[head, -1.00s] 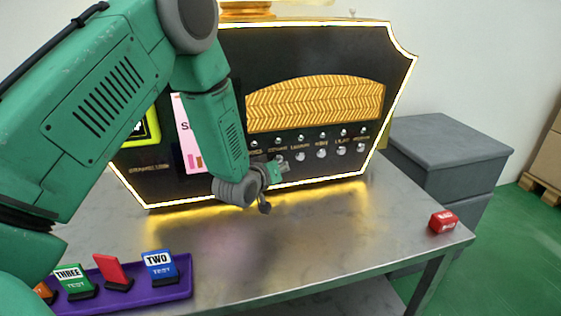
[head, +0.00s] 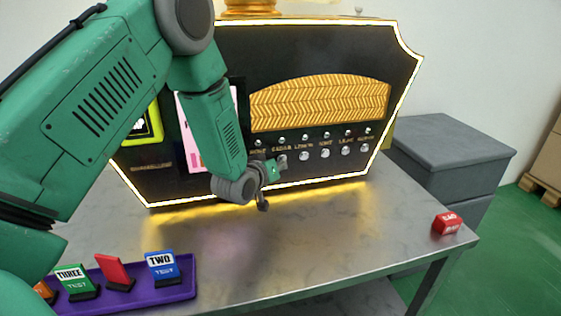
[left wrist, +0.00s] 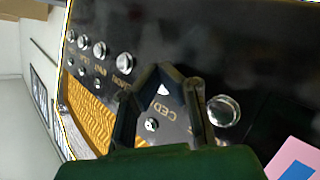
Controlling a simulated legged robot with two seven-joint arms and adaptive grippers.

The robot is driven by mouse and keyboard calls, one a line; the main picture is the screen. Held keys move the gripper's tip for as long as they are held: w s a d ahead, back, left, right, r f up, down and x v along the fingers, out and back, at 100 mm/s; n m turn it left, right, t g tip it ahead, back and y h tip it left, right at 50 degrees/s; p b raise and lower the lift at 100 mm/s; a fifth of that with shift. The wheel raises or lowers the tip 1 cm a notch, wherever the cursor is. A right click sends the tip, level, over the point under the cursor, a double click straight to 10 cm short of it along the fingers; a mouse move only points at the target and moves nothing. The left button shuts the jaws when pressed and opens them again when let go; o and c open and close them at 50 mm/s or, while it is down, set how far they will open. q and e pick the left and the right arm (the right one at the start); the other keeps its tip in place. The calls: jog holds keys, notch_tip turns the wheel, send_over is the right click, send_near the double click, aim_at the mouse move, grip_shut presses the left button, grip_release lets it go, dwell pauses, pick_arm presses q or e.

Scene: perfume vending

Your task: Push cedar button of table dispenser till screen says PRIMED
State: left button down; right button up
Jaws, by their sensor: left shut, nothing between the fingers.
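The black table dispenser (head: 190,192) has a row of silver buttons under gold labels. The CEDAR label (head: 282,147) shows just above my left gripper (head: 281,164), which is shut and empty at the cedar button. In the left wrist view, my left gripper (left wrist: 170,75) covers most of the cedar button (left wrist: 162,90), so I cannot tell whether they touch or whether the button is pressed. The CED letters (left wrist: 160,108) show between its fingers. The pink-and-white screen (head: 188,130) is mostly behind my left arm; its text is unreadable. My right gripper is not in view.
The lemon button (head: 304,156) is just right of the gripper; another button (left wrist: 222,108) lies on its other side. A purple tray (head: 180,290) with coloured test blocks is at the front left. A red block (head: 446,223) lies near the right edge. The table middle is clear.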

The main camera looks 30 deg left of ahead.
pick_arm(q)
jog(key=shift+d+r, duration=0.25)
jog(key=shift+d, duration=0.25)
jog(key=shift+a+f, duration=0.15)
jog(key=shift+a, duration=0.35)
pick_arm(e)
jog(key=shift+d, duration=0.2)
pick_arm(q)
jog(key=shift+d, duration=0.45)
jog(key=shift+s+d+r+p, duration=0.15)
jog(key=shift+d+p, duration=0.05)
jog(key=shift+d, duration=0.15)
jog(key=shift+s+d+r+p, duration=0.1)
jog(key=shift+d+r+p, duration=0.1)
jog(key=shift+d, duration=0.15)
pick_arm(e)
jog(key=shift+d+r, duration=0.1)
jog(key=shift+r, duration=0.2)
pick_arm(q)
jog(key=shift+f, duration=0.1)
jog(key=s+d+p, duration=0.1)
jog(key=s+d, duration=0.2)
jog(key=d, duration=0.1)
jog(key=shift+s, duration=0.15)
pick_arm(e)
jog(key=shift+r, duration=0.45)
